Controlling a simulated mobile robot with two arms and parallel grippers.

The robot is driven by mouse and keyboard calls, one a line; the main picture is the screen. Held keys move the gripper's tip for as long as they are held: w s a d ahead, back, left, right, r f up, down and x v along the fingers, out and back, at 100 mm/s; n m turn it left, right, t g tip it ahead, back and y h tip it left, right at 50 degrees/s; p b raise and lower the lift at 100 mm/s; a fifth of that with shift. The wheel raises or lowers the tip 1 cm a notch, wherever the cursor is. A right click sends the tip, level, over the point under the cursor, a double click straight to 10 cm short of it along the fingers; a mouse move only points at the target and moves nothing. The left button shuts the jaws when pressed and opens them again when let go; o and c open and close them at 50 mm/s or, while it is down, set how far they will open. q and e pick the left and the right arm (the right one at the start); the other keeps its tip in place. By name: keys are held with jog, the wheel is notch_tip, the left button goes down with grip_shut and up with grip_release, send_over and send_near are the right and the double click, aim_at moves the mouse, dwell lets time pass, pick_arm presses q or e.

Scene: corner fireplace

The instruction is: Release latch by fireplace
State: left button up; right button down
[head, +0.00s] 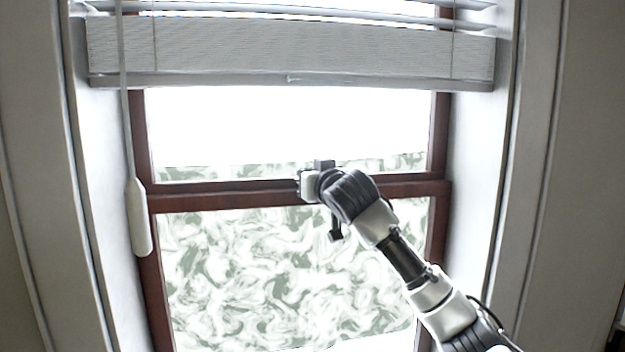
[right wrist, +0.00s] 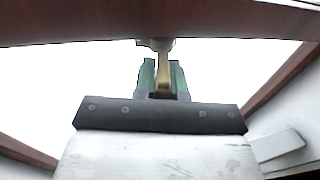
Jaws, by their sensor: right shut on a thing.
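A brass window latch (right wrist: 162,52) is fixed at the dark red-brown sash rail (right wrist: 225,18) in the right wrist view. Its narrow lever hangs between the two greenish fingers of my right gripper (right wrist: 163,78), which is shut on it. In the head view my right arm reaches in from the lower right. The right gripper (head: 305,185) is at the middle rail (head: 230,197) of the window, near its centre. The latch is hidden there behind the gripper and wrist. My left gripper is not in view.
A grey pleated blind (head: 290,52) hangs above the window. A white cord with a long pull (head: 138,218) hangs at the left side. Pale window reveals and trim stand on both sides. The lower pane (head: 250,275) has a swirled green-white pattern.

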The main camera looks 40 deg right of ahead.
jog(key=shift+w+a+m+g+h, duration=0.15)
jog(key=shift+m+g+h, duration=0.25)
jog(key=shift+m+h, duration=0.35)
jog(key=shift+a+m+g+h, duration=0.15)
jog(key=shift+m+g+h, duration=0.3)
jog(key=shift+h, duration=0.8)
jog(key=c, duration=1.5)
grip_release()
jog(key=shift+o, duration=0.2)
jog(key=shift+f, duration=0.1)
jog(key=b+v, duration=0.5)
jog(key=v, duration=0.5)
jog(key=shift+s+a, duration=0.2)
jog(key=shift+s, duration=0.1)
